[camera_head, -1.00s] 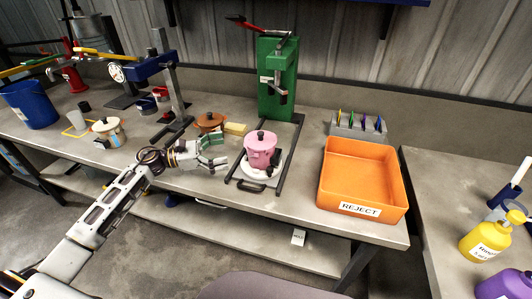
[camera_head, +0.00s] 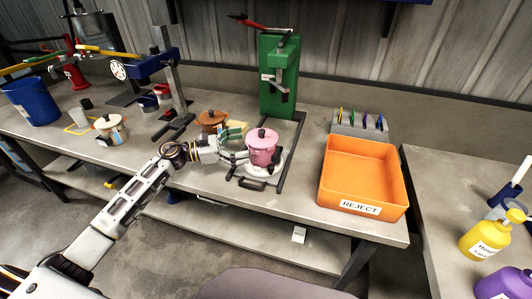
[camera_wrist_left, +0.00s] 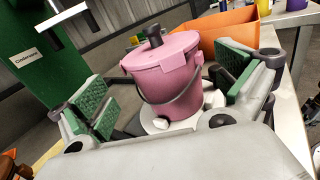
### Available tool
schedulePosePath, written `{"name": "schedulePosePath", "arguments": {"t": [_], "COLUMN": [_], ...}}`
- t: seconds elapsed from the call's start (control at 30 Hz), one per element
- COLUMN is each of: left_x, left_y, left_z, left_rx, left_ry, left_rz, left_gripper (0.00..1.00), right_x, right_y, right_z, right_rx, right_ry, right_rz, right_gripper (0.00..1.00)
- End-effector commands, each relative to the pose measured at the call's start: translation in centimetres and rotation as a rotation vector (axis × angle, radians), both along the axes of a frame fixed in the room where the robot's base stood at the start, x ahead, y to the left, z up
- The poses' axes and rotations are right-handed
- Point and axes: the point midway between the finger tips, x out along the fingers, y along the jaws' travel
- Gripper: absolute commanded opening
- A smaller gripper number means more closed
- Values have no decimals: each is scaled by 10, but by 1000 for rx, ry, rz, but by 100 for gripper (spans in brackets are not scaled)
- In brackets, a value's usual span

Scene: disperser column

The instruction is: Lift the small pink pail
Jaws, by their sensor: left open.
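The small pink pail (camera_head: 262,150) has a pink lid with a dark knob and a dark wire handle. It stands upright on a white round plate (camera_head: 273,170) at the foot of the green disperser column. My left gripper (camera_head: 241,151) is open just left of the pail in the head view. In the left wrist view the pail (camera_wrist_left: 168,75) sits between the two green-padded fingers of the gripper (camera_wrist_left: 172,95). Gaps show between the pads and the pail. My right gripper is not in view.
The green column (camera_head: 279,78) stands behind the pail. An orange REJECT bin (camera_head: 362,207) is to the right. A brown pot (camera_head: 211,120) and a yellow block (camera_head: 236,126) stand behind the gripper. A cream pot (camera_head: 112,129) and blue bucket (camera_head: 31,100) are further left.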

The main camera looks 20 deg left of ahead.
Motion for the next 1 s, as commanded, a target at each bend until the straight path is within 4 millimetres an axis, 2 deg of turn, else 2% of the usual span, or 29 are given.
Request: {"name": "schedulePosePath", "arguments": {"t": [0.2,0.77,1.0], "left_x": [10,14,21], "left_y": [-17,-24,-42], "left_z": [1,0,5], "left_rx": [-1,-1,0], "left_ry": [0,1,-1], "left_rz": [0,0,-2], "left_gripper": [100,100,100], "right_x": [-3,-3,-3], "right_y": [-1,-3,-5], "right_z": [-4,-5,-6], "right_rx": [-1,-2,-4], "right_ry": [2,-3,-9], "right_rz": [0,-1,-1], "right_gripper": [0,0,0]}}
